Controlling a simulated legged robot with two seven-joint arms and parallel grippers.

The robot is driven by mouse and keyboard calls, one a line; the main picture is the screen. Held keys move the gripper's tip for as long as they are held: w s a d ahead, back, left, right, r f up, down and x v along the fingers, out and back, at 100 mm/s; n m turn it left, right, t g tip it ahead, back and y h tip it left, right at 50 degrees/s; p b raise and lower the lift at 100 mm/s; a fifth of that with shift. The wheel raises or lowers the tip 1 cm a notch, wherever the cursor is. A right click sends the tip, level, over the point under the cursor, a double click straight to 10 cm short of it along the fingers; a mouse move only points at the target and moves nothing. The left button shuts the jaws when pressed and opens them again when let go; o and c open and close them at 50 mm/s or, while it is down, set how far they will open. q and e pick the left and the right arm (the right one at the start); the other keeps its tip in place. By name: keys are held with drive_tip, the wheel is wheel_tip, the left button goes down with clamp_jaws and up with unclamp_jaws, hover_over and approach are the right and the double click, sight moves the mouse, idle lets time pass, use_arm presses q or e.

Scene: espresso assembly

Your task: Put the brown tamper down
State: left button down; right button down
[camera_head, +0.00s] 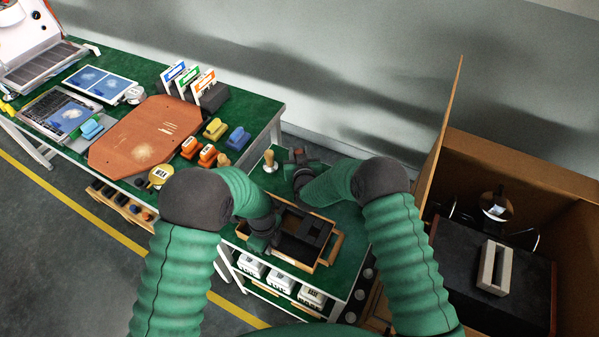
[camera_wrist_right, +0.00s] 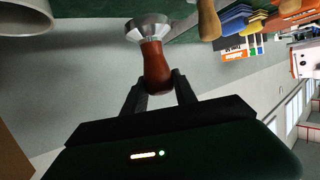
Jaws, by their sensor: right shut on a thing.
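The brown tamper (camera_wrist_right: 156,66) shows in the right wrist view, with a reddish-brown handle and a silver metal base. My right gripper (camera_wrist_right: 157,88) is shut on the handle, one dark finger on each side. The metal base meets the green table surface in that view; I cannot tell whether it touches. In the head view my right gripper (camera_head: 300,176) is at the far end of the small green table (camera_head: 345,222), and the tamper is mostly hidden there. My left gripper (camera_head: 262,228) is at the left side of a wooden tray; its fingers are unclear.
A light wooden-handled tool (camera_head: 269,161) stands left of my right gripper. The wooden tray (camera_head: 335,247) holds black parts. A larger green table (camera_head: 255,112) with an orange-brown board (camera_head: 140,135) is at left. A cardboard box (camera_head: 440,130) stands at right.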

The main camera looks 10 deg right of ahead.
wheel_tip(320, 180, down, 6)
drive_tip(key=shift+f, duration=0.2)
drive_tip(key=c, duration=1)
unclamp_jaws()
drive_tip(key=shift+f, duration=0.15)
drive_tip(key=shift+s+r, duration=0.25)
drive_tip(key=v, duration=1.1)
drive_tip(key=shift+s, duration=0.25)
drive_tip(key=shift+o, duration=0.3)
drive_tip(key=shift+w, duration=0.1)
